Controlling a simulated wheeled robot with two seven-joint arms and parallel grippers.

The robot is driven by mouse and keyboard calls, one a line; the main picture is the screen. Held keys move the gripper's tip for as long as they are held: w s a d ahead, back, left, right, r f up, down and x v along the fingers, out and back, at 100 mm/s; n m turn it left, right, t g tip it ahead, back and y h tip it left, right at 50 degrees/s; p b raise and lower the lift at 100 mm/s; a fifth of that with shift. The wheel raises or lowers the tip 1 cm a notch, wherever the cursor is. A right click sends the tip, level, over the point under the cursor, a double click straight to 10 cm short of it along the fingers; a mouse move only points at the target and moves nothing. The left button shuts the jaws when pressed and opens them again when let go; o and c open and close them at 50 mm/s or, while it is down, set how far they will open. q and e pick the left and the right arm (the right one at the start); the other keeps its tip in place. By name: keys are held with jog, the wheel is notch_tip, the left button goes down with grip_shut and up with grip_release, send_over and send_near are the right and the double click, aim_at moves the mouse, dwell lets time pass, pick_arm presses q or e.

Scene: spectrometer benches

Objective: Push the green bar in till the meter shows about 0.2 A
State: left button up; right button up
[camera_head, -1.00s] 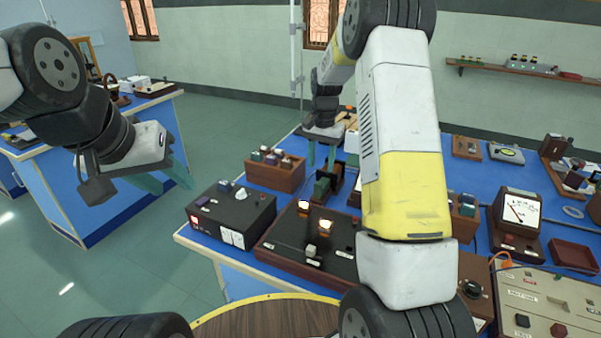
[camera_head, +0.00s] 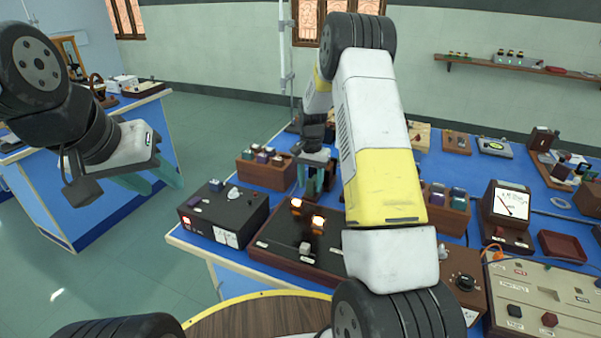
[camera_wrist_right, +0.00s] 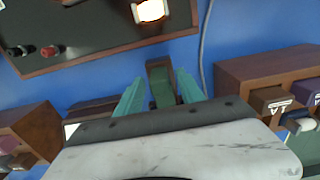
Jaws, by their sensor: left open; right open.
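The green bar (camera_wrist_right: 161,90) sits in a brown wooden holder (camera_wrist_right: 157,66) beside the dark lamp panel. In the wrist view it lies between the two teal fingers of my right gripper (camera_wrist_right: 160,93), which is open with a finger on either side. Whether a finger touches the bar cannot be told. In the head view my right gripper (camera_head: 317,178) reaches down behind the lamp panel, and the bar is mostly hidden there. The meter (camera_head: 511,203) has a white face with its needle toward the left; the figures are too small to read. My left gripper (camera_head: 150,183) is open and empty, off the bench.
The dark panel (camera_head: 278,245) with two glowing lamps stands in front of the bar. A black box (camera_head: 225,212) stands to its left. Wooden racks of coloured blocks (camera_head: 265,172) (camera_wrist_right: 262,75) flank the bar. A grey cable (camera_wrist_right: 205,45) runs on the blue bench close to the holder.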

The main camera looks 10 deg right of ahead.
grip_shut()
dwell(1.3)
